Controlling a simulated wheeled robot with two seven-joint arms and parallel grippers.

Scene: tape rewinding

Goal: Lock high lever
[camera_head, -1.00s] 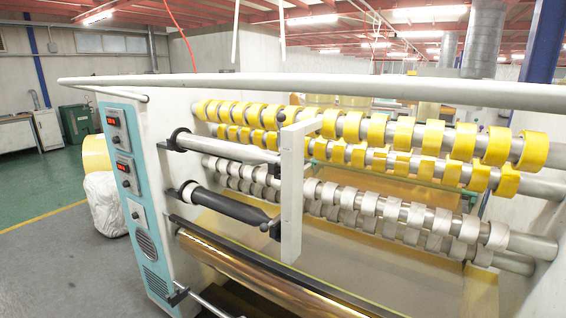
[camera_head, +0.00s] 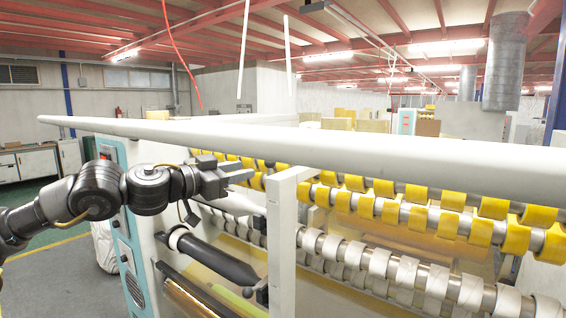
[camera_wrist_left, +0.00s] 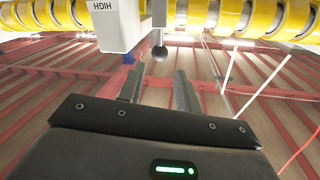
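The high lever shows in the left wrist view as a dark ball knob (camera_wrist_left: 159,51) on a short pale shaft. It is beside a white block (camera_wrist_left: 120,28) marked HIGH, whose letters appear inverted. My left gripper (camera_wrist_left: 158,86) is open, with a gap between its two dark fingers. The knob appears in line with that gap, just beyond the fingertips; I cannot tell whether they touch. In the head view my left gripper (camera_head: 241,171) is beside the top of the white upright bracket (camera_head: 283,235). The lever is not distinguishable there. My right gripper is not in view.
A long white bar (camera_head: 340,150) crosses the machine in front. Rollers with yellow tape rolls (camera_head: 452,201) and pale cores (camera_head: 378,262) lie to the right. A black roller (camera_head: 215,258) is below my left arm. Floor is visible at the far left.

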